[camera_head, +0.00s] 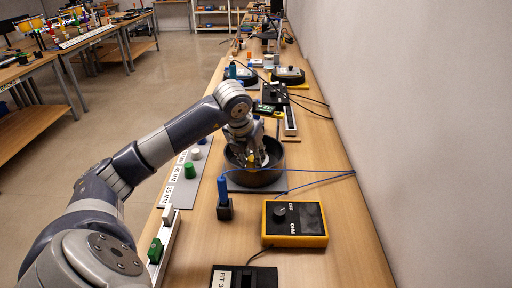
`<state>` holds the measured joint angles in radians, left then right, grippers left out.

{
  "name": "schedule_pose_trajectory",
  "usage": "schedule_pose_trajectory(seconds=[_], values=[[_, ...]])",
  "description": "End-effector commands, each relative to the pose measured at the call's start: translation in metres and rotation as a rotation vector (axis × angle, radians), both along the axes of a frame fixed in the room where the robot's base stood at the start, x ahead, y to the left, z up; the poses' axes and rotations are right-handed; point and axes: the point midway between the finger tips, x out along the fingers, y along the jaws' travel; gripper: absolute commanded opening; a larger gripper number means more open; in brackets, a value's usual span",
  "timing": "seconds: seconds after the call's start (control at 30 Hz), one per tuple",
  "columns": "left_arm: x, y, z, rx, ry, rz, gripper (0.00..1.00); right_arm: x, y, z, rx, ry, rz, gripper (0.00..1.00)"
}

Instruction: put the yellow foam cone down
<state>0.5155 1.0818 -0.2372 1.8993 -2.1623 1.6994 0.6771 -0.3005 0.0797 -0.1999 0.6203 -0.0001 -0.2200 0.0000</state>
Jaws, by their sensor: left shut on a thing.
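My left gripper (252,160) reaches down into a dark round bowl (273,178) on the table. It is shut on a small yellow thing (251,161), which fits the yellow foam cone; only a little of it shows between the fingers. I cannot tell whether it touches the bowl's floor. The bowl stands on a grey mesh pad (236,188). My right gripper is not in view.
A labelled strip (178,180) with a green cone (190,170) and a white one (196,154) lies left of the bowl. A blue-handled tool in a black holder (224,210) and a yellow-black meter (294,222) stand nearer. A blue cable (320,181) crosses by the bowl. A wall bounds the right.

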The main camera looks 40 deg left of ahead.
Motion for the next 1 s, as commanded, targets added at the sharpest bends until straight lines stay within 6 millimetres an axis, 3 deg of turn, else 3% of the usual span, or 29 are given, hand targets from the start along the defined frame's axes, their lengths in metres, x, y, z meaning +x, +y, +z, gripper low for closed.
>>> schedule_pose_trajectory(seconds=[0.43,0.77,1.0], values=[[0.062,0.052,-0.005,-0.003,-0.002,0.000,0.13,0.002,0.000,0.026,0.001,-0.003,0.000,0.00],[0.075,0.064,-0.008,-0.001,-0.001,-0.002,0.13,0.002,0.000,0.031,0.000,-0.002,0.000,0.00],[0.074,0.063,-0.042,-0.002,0.002,-0.003,0.13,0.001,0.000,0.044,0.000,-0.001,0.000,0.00]])
